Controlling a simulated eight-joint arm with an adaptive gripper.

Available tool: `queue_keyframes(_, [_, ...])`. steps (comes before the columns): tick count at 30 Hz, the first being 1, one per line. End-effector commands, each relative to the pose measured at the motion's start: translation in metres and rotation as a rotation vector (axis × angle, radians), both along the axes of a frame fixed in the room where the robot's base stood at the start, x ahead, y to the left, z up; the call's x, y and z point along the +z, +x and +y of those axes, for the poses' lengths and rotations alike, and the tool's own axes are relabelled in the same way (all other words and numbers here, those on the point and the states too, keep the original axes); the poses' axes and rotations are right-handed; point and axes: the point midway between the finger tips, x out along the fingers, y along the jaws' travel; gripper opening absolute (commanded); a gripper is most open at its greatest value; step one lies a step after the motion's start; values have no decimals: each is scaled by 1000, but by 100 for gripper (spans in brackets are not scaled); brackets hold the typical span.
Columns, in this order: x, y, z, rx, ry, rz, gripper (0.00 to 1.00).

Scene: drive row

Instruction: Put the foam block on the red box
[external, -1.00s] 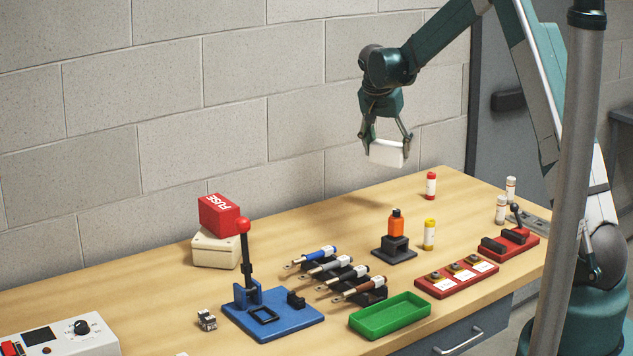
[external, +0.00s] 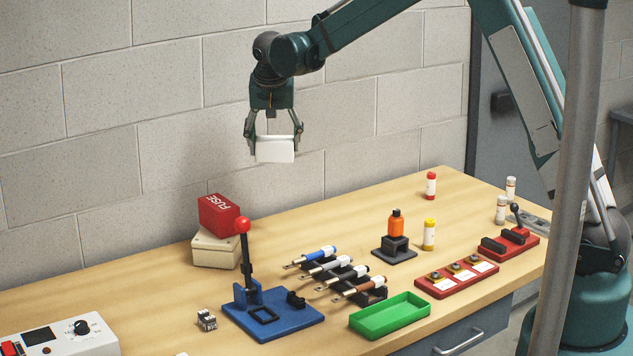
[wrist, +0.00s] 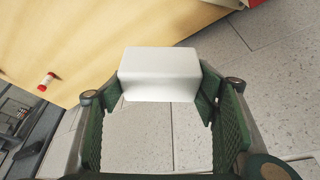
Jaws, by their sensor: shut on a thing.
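The white foam block (external: 275,149) is held between the fingers of my gripper (external: 274,140), high above the back of the bench. In the wrist view the foam block (wrist: 160,74) sits between both green finger pads of my gripper (wrist: 160,88). The red box (external: 219,214), marked FUSE, rests slightly tilted on a cream box (external: 215,249) at the back left of the bench. My gripper is to the right of the red box and well above it. A red corner shows at the top right edge of the wrist view.
A blue lever press (external: 273,315) with a tall red-knobbed lever (external: 243,226) stands just in front of the boxes. Several screwdriver-like tools (external: 345,280) lie in a rack to its right. A green tray (external: 390,316) is at the front. The block wall (external: 100,150) rises behind the bench.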

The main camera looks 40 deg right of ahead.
Motion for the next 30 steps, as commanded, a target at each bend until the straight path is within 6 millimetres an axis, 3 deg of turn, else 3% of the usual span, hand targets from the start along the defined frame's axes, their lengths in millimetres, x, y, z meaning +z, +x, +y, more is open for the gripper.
queue_keyframes(1, [5,0,20,25,0,0,52])
queue_keyframes(9, [22,-6,112,149,0,-2,52])
queue_keyframes(15, [31,-13,161,216,0,-2,52])
queue_keyframes(21, [35,-16,183,246,-1,-3,52])
queue_keyframes(30, [35,-17,186,249,-1,-3,52])
